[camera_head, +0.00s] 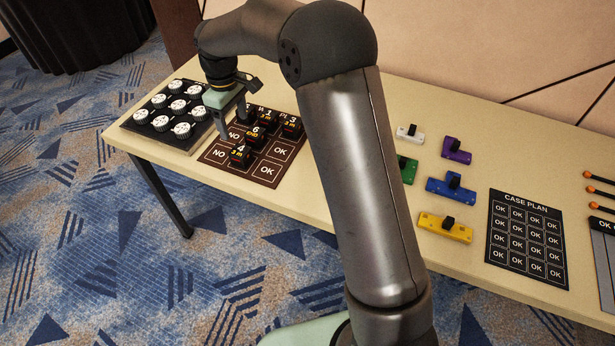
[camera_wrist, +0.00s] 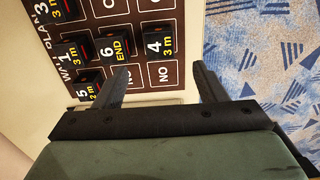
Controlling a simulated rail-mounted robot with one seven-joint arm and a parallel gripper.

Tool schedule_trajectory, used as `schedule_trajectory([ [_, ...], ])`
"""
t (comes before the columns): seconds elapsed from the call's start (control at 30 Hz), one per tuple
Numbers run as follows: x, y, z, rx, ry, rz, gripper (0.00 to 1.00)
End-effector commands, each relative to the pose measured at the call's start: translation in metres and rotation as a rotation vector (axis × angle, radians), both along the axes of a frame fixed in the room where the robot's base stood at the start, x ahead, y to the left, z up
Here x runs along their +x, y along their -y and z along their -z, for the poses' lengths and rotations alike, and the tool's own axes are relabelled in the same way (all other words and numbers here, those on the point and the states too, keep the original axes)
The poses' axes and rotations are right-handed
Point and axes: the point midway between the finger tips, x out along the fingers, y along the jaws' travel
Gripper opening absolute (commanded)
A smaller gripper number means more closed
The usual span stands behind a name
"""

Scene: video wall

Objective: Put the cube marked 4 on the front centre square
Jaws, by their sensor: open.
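The black cube marked 4 (camera_head: 239,156) stands in the front row of the brown board (camera_head: 227,165), between a NO square on its left and an OK square on its right, so on the front centre square. In the wrist view the cube marked 4 (camera_wrist: 158,43) looks level and apart from my fingers. My gripper (camera_head: 231,127) is open and empty, above the board's left side. In the wrist view its two fingers (camera_wrist: 162,82) spread either side of the NO squares, and nothing is between them.
Cubes marked 6 (camera_head: 256,135), 1 (camera_head: 269,116), 3 (camera_head: 292,127) and 5 (camera_wrist: 88,87) stand on the board. A black tray of white knobs (camera_head: 160,135) lies left. Coloured blocks (camera_head: 445,227) and a case plan (camera_head: 527,240) lie right.

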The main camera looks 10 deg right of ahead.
Motion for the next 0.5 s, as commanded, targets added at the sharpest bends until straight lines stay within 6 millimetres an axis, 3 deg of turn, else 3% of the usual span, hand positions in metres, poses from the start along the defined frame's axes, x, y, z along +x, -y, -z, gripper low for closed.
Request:
schedule_trajectory([
  [0.07, -0.012, 0.011, -0.009, -0.009, 0.005, 0.034, 0.65],
  [0.17, -0.046, 0.038, -0.026, -0.026, 0.013, 0.130, 0.65],
  [0.33, -0.145, 0.102, -0.046, -0.045, 0.023, 0.400, 0.65],
  [0.5, -0.248, 0.146, -0.038, -0.027, 0.023, 0.669, 0.65],
])
